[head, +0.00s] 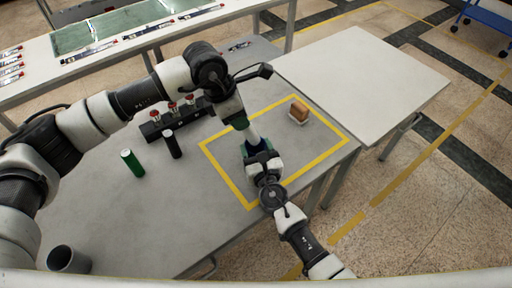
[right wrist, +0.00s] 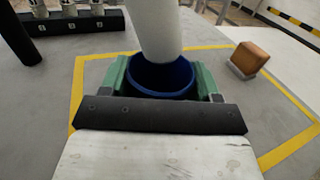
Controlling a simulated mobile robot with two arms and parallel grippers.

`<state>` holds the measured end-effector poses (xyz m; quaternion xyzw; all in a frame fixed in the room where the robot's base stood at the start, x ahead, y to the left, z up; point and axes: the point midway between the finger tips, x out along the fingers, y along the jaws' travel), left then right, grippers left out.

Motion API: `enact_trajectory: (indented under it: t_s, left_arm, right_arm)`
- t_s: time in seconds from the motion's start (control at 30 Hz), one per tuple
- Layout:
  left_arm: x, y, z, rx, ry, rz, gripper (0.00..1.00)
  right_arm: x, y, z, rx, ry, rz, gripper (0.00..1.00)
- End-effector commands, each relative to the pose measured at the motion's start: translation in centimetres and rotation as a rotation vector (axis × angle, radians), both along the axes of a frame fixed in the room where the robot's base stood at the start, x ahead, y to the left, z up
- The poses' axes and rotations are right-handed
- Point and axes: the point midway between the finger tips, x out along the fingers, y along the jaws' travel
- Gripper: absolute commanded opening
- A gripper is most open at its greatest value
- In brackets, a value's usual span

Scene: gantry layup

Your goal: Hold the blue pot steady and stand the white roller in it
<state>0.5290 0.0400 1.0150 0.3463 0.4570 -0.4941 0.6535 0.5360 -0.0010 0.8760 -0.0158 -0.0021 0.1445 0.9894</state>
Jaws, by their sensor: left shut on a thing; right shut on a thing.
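The blue pot (right wrist: 160,82) is upright between the green fingers of my right gripper (right wrist: 160,80), which is shut on it; in the head view the right gripper (head: 250,150) hides most of the pot. My left gripper (head: 240,122) is shut on the white roller (head: 254,136) and holds it from above, slightly tilted. In the right wrist view the roller (right wrist: 158,28) comes down from the top, and its lower end overlaps the pot's opening. I cannot tell whether that end is inside the pot or just above it.
A brown block (head: 299,109) on a pale base stands inside the yellow tape outline (head: 222,178). A black cylinder (head: 172,144), a green cylinder (head: 132,163) and a rack with red-topped pieces (head: 160,126) stand left. A grey cup (head: 68,259) is at front left. The white table (head: 365,80) is bare.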

Motion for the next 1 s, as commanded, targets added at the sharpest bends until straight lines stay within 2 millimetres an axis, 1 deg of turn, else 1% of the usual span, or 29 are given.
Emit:
enact_trajectory:
  t_s: [0.1, 0.23, 0.57, 0.6, 0.67, 0.7, 0.77, 1.0]
  left_arm:
    - [0.0, 0.0, -0.9, -0.001, 0.002, -0.001, 0.0]
    - [0.0, 0.0, -1.5, -0.001, 0.001, 0.0, 0.0]
    - [0.0, 0.0, -1.8, -0.001, 0.0, 0.0, 0.0]
    - [0.0, 0.0, -1.8, -0.001, 0.0, 0.0, 0.38]
    - [0.0, 0.0, -1.8, -0.001, 0.0, 0.0, 0.47]
    - [0.0, 0.0, -1.8, -0.001, 0.0, 0.0, 0.53]
    - [0.0, 0.0, -1.8, -0.001, 0.0, 0.0, 0.62]
    - [0.0, 0.0, -1.9, 0.001, 0.001, 0.0, 0.63]
  right_arm:
    - [0.0, 0.0, 0.0, 0.0, 0.0, 0.0, 0.39]
    - [0.0, 0.0, 0.0, 0.0, 0.0, 0.0, 0.39]
    - [0.0, 0.0, 0.0, 0.0, 0.001, 0.0, 0.39]
    - [0.0, 0.0, 0.0, 0.0, 0.001, 0.0, 0.39]
    - [0.0, 0.0, 0.0, 0.0, 0.001, 0.0, 0.39]
    - [0.0, 0.0, 0.0, 0.0, 0.001, 0.0, 0.39]
    - [0.0, 0.0, 0.0, 0.0, 0.001, 0.0, 0.39]
    - [0.0, 0.0, 0.0, -0.001, 0.0, 0.0, 0.39]
